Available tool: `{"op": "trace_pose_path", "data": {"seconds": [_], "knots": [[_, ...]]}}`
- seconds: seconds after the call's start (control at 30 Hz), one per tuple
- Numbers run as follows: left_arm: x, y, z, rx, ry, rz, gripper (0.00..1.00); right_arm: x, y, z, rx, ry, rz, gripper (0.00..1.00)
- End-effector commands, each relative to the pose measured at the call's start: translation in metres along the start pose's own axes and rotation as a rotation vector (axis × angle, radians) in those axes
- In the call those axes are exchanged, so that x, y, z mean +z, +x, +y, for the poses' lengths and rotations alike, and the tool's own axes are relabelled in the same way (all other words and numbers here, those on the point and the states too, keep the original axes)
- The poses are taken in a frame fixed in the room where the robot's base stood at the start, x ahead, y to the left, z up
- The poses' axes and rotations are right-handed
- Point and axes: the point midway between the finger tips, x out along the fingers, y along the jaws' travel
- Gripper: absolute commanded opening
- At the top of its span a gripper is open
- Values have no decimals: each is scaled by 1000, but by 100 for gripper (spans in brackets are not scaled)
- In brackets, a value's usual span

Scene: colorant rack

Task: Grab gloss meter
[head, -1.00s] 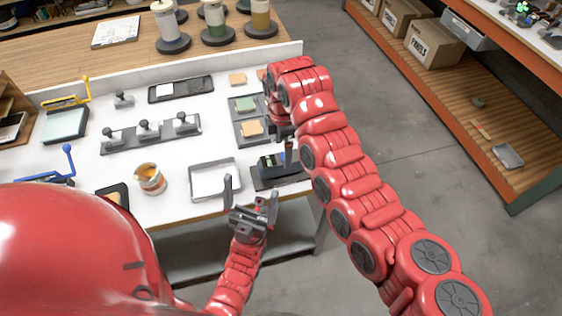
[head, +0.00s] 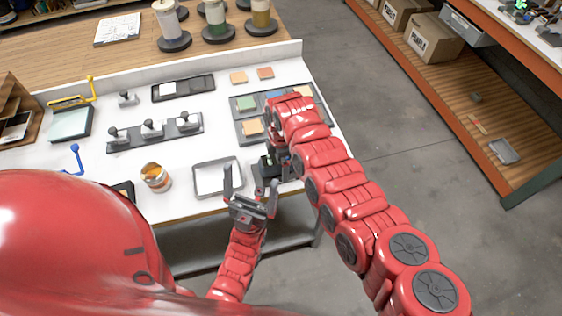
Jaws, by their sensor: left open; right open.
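The likely gloss meter (head: 265,167), a small black device, sits on a dark base (head: 262,182) at the table's front right. My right arm comes in from the right, and its gripper (head: 279,166) points down at the device's right side. The wrist partly hides this gripper and the device, so I cannot tell whether they touch. My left gripper (head: 250,190) is open and empty, fingers upward, in front of the table's front edge and nearer the camera than the device.
A white-lined tray (head: 238,192) lies left of the device. A grey sample board (head: 242,127) with coloured squares lies behind it, partly under my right arm. An orange-filled cup (head: 156,178) and a rack of black-knobbed stamps (head: 152,134) stand farther left.

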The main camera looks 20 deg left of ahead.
Motion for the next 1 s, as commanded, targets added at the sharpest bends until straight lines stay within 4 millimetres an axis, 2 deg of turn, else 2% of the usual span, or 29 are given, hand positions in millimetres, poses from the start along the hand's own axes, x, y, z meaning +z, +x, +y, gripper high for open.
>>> {"op": "trace_pose_path", "data": {"seconds": [0.07, 0.6, 1.0], "knots": [[0, 0, 0, 0, 0, 0, 100, 0, 0, 0, 0, 0, 0, 98], [0, 0, 0, 0, 0, 0, 100, 0, -1, 0, 0, 0, 0, 1], [0, -1, 0, 0, 0, 0, 100, 0, -2, 1, 1, 0, 0, 0]]}}
